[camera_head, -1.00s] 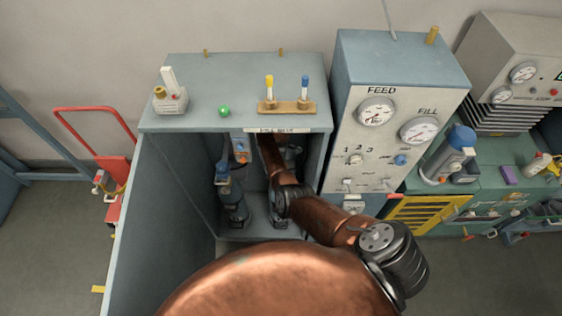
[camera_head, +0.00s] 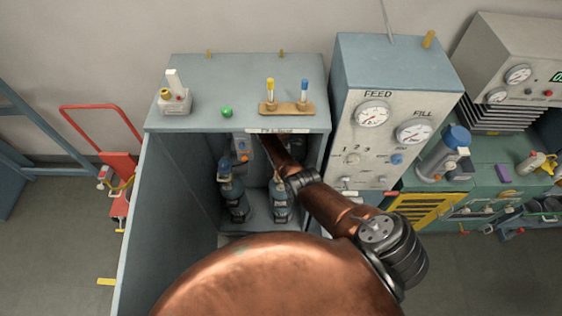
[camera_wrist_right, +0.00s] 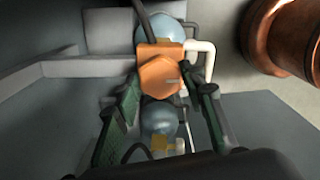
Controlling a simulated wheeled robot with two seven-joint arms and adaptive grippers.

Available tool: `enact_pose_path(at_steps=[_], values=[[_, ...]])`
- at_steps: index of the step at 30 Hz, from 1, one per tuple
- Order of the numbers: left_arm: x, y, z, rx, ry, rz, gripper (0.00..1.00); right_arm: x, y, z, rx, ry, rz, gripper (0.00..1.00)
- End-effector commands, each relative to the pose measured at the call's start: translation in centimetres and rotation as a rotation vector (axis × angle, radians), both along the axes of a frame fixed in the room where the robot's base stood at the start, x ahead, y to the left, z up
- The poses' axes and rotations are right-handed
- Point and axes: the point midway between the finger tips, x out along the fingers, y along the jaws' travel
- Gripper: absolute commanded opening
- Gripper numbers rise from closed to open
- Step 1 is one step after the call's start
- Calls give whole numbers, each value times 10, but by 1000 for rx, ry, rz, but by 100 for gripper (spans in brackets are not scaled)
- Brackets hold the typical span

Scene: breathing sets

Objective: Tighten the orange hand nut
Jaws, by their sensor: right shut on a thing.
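The orange hand nut (camera_wrist_right: 160,77) is a six-sided knob in the middle of the right wrist view. My right gripper (camera_wrist_right: 168,88) has its green-padded fingers on either side of the nut and is shut on it. Blue-grey cylinder parts show above and below the nut. In the head view my copper right arm reaches into the open grey cabinet, and its gripper is hidden inside. Two blue-grey cylinders, one on the left (camera_head: 233,193) and one on the right (camera_head: 280,203), stand in the cabinet. My left gripper is not in view.
The open cabinet (camera_head: 180,185) has close side walls. On its top are a green ball (camera_head: 226,112) and a wooden stand (camera_head: 287,108) with yellow and blue tools. The FEED/FILL panel (camera_head: 388,150) stands to the right, beside a green bench (camera_head: 480,180).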

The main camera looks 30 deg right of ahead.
Motion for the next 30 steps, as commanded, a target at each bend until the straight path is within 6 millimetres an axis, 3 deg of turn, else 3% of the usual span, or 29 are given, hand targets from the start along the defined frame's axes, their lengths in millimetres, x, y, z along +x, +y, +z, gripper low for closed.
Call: enact_pose_path(at_steps=[10, 11, 18, 30], values=[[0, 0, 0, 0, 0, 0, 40, 0, 1, 0, 2, 2, 5, 13], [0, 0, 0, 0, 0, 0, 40, 0, 1, 0, 2, 2, 5, 38], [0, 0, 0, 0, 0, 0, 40, 0, 1, 0, 1, 1, 4, 55], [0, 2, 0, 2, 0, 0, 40, 1, 0, 5, 0, -1, 3, 55]])
